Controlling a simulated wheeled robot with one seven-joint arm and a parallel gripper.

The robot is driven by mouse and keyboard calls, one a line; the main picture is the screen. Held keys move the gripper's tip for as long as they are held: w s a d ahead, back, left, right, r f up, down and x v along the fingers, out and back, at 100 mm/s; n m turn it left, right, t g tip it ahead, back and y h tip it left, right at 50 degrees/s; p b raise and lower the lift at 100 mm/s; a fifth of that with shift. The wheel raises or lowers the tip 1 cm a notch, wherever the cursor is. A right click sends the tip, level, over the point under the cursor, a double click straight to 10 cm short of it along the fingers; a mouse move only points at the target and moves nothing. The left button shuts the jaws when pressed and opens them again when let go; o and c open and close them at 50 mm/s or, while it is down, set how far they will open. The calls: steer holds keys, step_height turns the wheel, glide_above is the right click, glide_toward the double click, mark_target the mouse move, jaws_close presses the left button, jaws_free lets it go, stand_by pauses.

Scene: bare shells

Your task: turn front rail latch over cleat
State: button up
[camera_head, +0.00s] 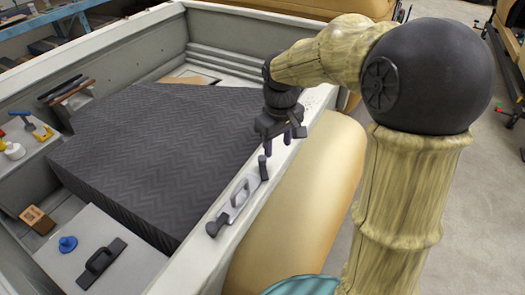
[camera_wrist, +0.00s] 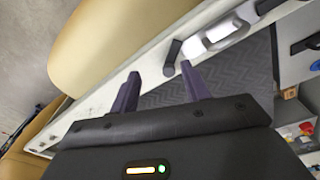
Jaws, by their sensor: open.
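My gripper (camera_head: 282,136) is open and empty above the near rail of the shell. In the wrist view, its two dark fingers (camera_wrist: 160,80) point toward the rail, apart. A dark upright latch lever (camera_head: 264,167) stands on the rail just below and in front of the gripper; in the wrist view it (camera_wrist: 172,56) lies a little beyond the fingertips, between them and apart from them. Beside it is a pale plate with a loop handle (camera_head: 239,192). A second dark lever (camera_head: 216,225) sits at the plate's other end. I cannot make out which part is the cleat.
The shell's pale near rail (camera_head: 192,275) runs diagonally. A dark, zigzag-patterned block (camera_head: 150,135) fills the middle inside. A pale lid with a black handle (camera_head: 99,260) and a blue knob (camera_head: 67,243) lies at lower left. A tan rounded tube (camera_head: 300,200) lies outside the rail.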

mark_target(262, 158)
steer(key=w+a+r+n+p, duration=0.1)
steer(key=w+a+r+n, duration=0.2)
steer(key=w+r, duration=0.2)
step_height(262, 158, up, 3)
steer(key=shift+w+a+f+g, duration=0.15)
steer(key=shift+a+f+g, duration=0.1)
steer(key=shift+g, duration=0.15)
step_height(262, 158, down, 16)
steer(key=p, duration=0.4)
steer(key=shift+w+f, duration=0.1)
steer(key=shift+f, duration=0.6)
